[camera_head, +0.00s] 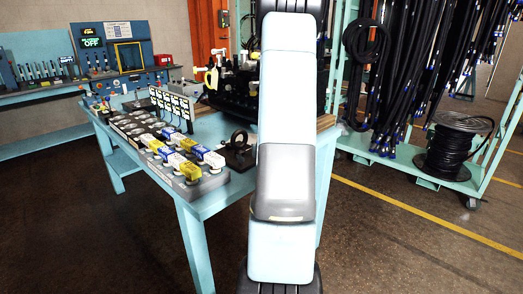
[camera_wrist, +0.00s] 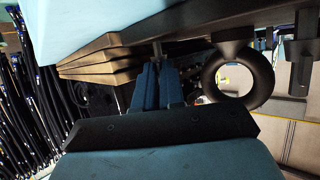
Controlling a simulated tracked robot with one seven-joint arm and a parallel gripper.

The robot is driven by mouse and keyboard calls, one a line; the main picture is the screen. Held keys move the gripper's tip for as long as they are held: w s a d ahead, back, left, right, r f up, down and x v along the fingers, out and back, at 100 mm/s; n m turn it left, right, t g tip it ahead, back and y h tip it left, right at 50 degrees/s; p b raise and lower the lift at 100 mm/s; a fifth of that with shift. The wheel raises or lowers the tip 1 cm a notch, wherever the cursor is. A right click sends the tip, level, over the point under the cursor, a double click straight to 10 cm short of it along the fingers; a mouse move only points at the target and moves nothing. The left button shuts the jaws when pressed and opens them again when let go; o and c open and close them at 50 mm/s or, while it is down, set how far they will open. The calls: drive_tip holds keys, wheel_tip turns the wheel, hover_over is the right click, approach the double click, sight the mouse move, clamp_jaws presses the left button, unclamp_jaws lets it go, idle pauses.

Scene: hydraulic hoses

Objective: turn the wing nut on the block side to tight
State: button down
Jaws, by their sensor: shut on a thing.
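In the wrist view my gripper (camera_wrist: 158,68) has its two blue fingers close together, shut on a small dark part at their tips. I take this part for the wing nut (camera_wrist: 157,48), but its wings and how far it is turned cannot be made out. A thick black ring (camera_wrist: 240,75) is just right of the fingers, apart from them. In the head view a black ring on a flat base (camera_head: 238,150) stands on the table. My own arm hides my gripper and the wing nut there.
The light blue table (camera_head: 205,200) carries rows of white, blue and yellow boxed parts (camera_head: 178,155) and a dark machine (camera_head: 238,92). A hose rack (camera_head: 400,100) with a black coil (camera_head: 455,145) stands to the right. Brown layered boards (camera_wrist: 95,62) lie close left of the fingers.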

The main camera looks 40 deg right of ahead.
drive_tip(key=shift+a, duration=0.15)
drive_tip(key=shift+w+a+m+g+h, duration=0.2)
drive_tip(key=shift+m+g+h, duration=0.25)
drive_tip(key=shift+m+h, duration=0.2)
drive_tip(key=shift+w+a+m+g+h, duration=0.1)
drive_tip(key=shift+w+m+g+h, duration=0.05)
drive_tip(key=shift+m+g+h, duration=0.4)
drive_tip(key=shift+w+a+m+g+h, duration=0.15)
drive_tip(key=shift+m+g+h, duration=0.35)
drive_tip(key=shift+m+g, duration=0.25)
drive_tip(key=shift+w+d+m+g+h, duration=0.1)
drive_tip(key=shift+w+m+g+h, duration=0.05)
drive_tip(key=shift+m+g+h, duration=0.6)
drive_tip(key=shift+m, duration=0.4)
